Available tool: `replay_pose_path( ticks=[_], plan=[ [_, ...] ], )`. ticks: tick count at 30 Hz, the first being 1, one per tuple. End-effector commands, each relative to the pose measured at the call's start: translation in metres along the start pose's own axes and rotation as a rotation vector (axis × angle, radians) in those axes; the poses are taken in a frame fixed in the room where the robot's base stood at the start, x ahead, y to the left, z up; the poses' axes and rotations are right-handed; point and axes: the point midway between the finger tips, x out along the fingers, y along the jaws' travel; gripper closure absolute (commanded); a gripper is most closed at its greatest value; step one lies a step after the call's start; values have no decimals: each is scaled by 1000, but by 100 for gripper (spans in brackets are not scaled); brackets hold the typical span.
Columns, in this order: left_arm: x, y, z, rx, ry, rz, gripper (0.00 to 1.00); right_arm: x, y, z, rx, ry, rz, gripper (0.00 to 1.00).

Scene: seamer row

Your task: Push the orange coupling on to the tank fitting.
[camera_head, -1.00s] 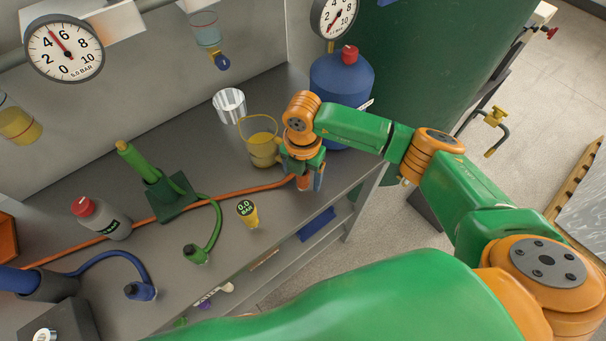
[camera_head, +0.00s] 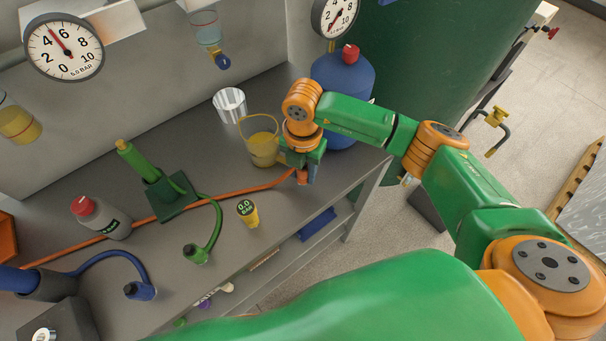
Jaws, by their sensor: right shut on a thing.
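The orange coupling (camera_head: 302,178) is at the right end of the orange hose, near the front edge of the grey bench. My right gripper (camera_head: 307,174) points down and is shut on it; the fingers hide part of it. A large dark green tank (camera_head: 430,75) stands behind and right of the bench. A yellow tap-like fitting (camera_head: 496,116) with a dark bent pipe shows at the tank's right side, well away from the coupling. I cannot tell whether this is the tank fitting. My left gripper is not in view.
A yellow bucket (camera_head: 262,150) and a blue bottle (camera_head: 343,80) stand close to my right gripper. The orange hose (camera_head: 235,192) runs left across the bench, past a green hose stand (camera_head: 173,198).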

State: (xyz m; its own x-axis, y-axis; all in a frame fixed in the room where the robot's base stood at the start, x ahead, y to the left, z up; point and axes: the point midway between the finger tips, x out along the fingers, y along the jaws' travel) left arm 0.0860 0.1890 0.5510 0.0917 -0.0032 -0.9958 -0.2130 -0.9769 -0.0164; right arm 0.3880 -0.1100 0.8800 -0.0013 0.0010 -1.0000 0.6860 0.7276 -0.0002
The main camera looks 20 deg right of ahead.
Motion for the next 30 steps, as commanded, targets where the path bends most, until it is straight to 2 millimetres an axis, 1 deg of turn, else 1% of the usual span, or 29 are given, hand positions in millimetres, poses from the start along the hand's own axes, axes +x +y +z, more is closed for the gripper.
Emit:
replay_pose_path(
  ticks=[1,2,8,11,12,15,18,21,24,30],
  plan=[
    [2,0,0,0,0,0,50,-10,0,1,-2,-5,4,100],
    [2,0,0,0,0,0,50,-15,-2,-4,-3,-2,5,100],
    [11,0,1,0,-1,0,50,-66,-26,-41,-7,-6,6,100],
    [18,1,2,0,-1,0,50,-78,-43,-64,-10,-7,4,100],
    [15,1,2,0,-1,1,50,-85,-48,-72,-8,-7,4,100],
    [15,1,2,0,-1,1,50,-95,-60,-91,-9,-6,3,100],
    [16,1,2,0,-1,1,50,-101,-68,-104,-6,-4,3,100],
    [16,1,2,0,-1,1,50,-106,-74,-112,-3,-2,1,100],
    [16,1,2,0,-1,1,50,-108,-77,-116,-2,-3,1,100],
    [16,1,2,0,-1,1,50,-108,-78,-117,0,-2,0,100]
  ],
)
